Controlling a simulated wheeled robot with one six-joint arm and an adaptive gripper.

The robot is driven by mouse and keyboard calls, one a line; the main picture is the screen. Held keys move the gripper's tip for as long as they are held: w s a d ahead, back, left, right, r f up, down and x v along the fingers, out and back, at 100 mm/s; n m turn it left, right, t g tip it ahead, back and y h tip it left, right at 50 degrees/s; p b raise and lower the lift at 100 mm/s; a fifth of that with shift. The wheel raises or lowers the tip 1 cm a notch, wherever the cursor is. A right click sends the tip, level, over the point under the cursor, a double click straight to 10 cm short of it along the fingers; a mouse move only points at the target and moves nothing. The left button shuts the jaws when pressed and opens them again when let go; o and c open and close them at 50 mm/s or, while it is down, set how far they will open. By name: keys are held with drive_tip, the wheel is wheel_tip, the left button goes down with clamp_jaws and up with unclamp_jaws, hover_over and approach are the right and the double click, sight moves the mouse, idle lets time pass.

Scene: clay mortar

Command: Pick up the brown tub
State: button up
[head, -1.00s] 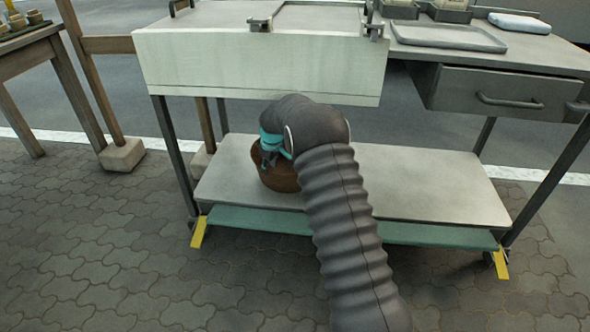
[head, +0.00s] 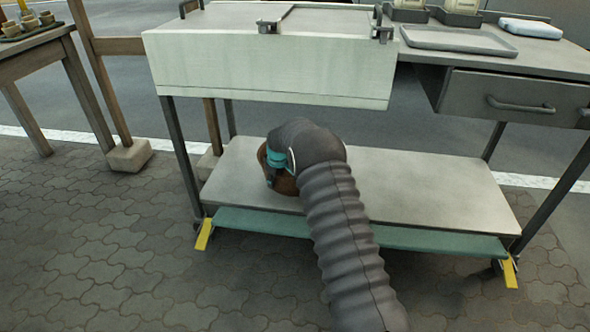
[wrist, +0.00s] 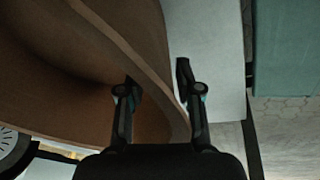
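The brown tub (head: 285,187) stands on the lower shelf (head: 430,192) of the workbench, toward its left end. My gripper and arm hide much of it in the head view. In the wrist view the tub (wrist: 95,75) fills the left half, with its curved wall and rim close up. My gripper (wrist: 158,80) has its fingers apart, one on each side of the tub's wall. The left finger is over the tub's inner side and the right finger is outside it. I cannot tell whether either finger touches the wall.
The pale bench front (head: 270,70) overhangs the shelf just above my gripper. Bench legs stand at the shelf's corners. The right part of the shelf is clear. A wooden table (head: 40,55) stands at the left.

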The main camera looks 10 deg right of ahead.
drive_tip(key=shift+f, duration=0.2)
drive_tip(key=shift+c, duration=0.3)
clamp_jaws()
drive_tip(key=shift+r, duration=0.1)
